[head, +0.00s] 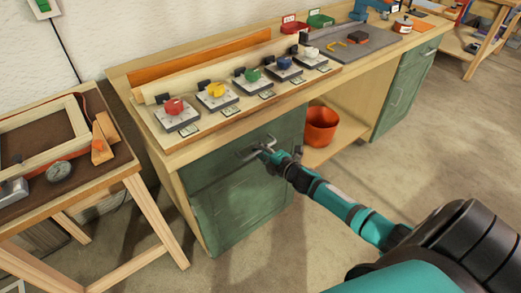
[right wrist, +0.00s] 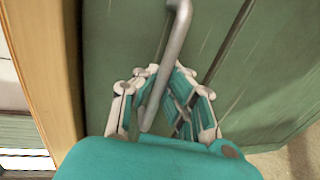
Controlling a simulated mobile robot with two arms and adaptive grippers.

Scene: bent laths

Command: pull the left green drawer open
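The left green drawer (head: 212,168) is at the top of the left green cabinet under the workbench. Its front looks about flush with the cabinet. Its grey metal handle (head: 248,152) also shows in the right wrist view (right wrist: 178,35), running down between my fingers. My right gripper (head: 268,152) is at the right part of this handle. In the right wrist view my right gripper (right wrist: 166,72) has its fingertips drawn in close on both sides of the bar, so it appears shut on it. My left gripper is not in view.
The workbench top (head: 165,135) above carries a row of coloured knobs on small plates. An orange bucket (head: 320,126) stands on the open shelf right of the cabinet. A wooden side table (head: 130,165) stands close at the left. The floor (head: 300,225) in front is clear.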

